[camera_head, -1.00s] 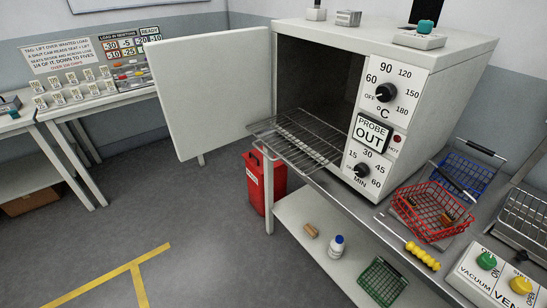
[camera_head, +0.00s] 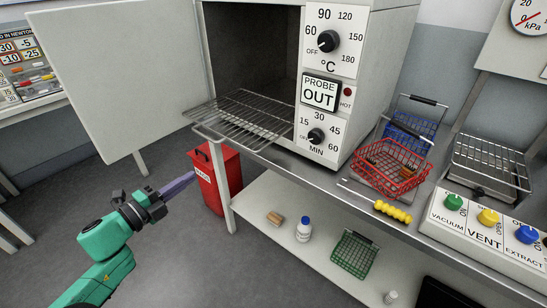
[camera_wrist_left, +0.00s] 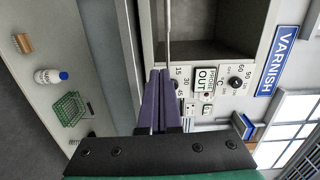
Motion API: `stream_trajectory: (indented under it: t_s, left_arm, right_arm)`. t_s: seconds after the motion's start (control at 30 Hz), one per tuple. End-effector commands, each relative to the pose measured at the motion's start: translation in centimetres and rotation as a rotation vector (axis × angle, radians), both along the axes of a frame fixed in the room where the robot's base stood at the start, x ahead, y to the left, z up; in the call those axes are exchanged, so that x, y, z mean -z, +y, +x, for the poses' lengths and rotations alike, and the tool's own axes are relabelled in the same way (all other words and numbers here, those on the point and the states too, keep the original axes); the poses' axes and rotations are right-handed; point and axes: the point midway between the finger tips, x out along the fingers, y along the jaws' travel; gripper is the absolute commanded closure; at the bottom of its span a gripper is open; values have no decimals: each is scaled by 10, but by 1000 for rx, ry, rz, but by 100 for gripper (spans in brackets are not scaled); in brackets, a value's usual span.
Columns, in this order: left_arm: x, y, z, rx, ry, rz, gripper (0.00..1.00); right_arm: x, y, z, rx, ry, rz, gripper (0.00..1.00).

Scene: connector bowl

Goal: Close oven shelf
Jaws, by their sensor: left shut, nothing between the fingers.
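The wire oven shelf (camera_head: 240,118) sticks out of the open oven cavity (camera_head: 250,55), with its front part beyond the oven mouth. The oven door (camera_head: 118,75) stands wide open to the left. My left gripper (camera_head: 193,177), with purple fingers, is shut and empty. In the head view it appears below and left of the shelf's front edge, apart from it. In the left wrist view, the closed fingertips (camera_wrist_left: 158,73) point toward the oven, and a thin rail that looks like the shelf edge (camera_wrist_left: 168,30) lies just past them; contact is unclear. My right gripper is not in view.
A red bin (camera_head: 215,180) stands on the floor under the bench's left end. Red (camera_head: 390,168) and blue (camera_head: 410,132) wire baskets sit right of the oven. A bottle (camera_head: 304,230) and a green basket (camera_head: 354,254) are on the lower shelf. Floor at left is clear.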

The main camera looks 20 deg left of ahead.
Motion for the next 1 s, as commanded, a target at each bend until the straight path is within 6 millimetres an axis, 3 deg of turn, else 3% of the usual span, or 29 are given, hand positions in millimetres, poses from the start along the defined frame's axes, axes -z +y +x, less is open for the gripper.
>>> stream_trajectory:
  t_s: [0.1,0.23,0.73,1.0]
  left_arm:
    - [-14,-15,3,47,-34,38,100]
    - [-16,-19,18,47,-37,35,100]
    - [-16,-47,118,40,-35,32,100]
    - [-14,-53,135,39,-30,31,100]
  right_arm:
    - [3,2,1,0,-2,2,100]
    - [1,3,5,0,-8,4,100]
    - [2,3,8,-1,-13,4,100]
    - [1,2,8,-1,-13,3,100]
